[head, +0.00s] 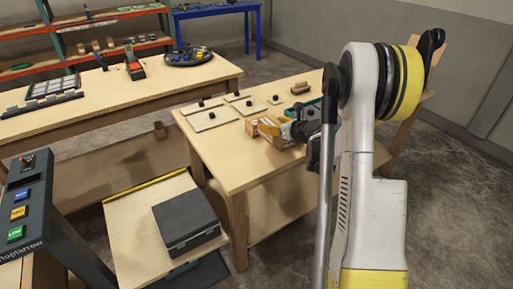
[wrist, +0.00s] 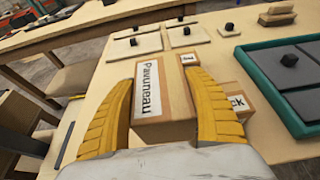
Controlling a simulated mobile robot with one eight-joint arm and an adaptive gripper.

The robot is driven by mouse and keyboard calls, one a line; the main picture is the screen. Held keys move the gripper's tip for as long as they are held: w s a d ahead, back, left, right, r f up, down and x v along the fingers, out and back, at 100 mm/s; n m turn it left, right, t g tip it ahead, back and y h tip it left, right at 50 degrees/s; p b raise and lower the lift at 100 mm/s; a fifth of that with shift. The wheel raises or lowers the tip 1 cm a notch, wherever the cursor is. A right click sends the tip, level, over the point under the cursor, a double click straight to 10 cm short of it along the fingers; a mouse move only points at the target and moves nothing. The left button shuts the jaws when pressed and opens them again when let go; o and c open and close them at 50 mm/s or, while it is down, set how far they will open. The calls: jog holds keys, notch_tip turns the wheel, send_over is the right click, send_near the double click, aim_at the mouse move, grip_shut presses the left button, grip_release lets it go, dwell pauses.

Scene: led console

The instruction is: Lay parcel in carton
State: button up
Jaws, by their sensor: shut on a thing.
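My gripper (wrist: 160,76) shows in the wrist view with its yellow ribbed fingers on either side of a cardboard parcel (wrist: 160,105) labelled "Pavuneau". It is shut on this parcel. In the head view my gripper (head: 270,128) is over the near right part of the wooden table, partly hidden by my arm. A second cardboard box (wrist: 236,101), its label ending in "ck", is just right of the held parcel and partly covered by the right finger. I cannot tell from these views whether this box is the carton or whether the held parcel touches the table.
The table (head: 215,160) bears several pale plates with black knobs (head: 211,120). A teal-edged tray (wrist: 275,85) lies to the right, with a small wooden block (wrist: 276,14) behind. A dark case (head: 186,220) sits on a lower board at the left, by a button console (head: 25,205).

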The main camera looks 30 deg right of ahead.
jog(key=a+f+b, duration=0.1)
jog(key=f, duration=0.1)
jog(key=w+a+f+b, duration=0.1)
jog(key=a+f, duration=0.1)
jog(key=f, duration=0.1)
jog(key=w+a+f+b, duration=0.1)
jog(key=a+f+b, duration=0.1)
jog(key=shift+a+f, duration=0.15)
jog(key=shift+f, duration=0.15)
jog(key=shift+s+r, duration=0.1)
jog(key=shift+r, duration=0.05)
jog(key=o, duration=1.4)
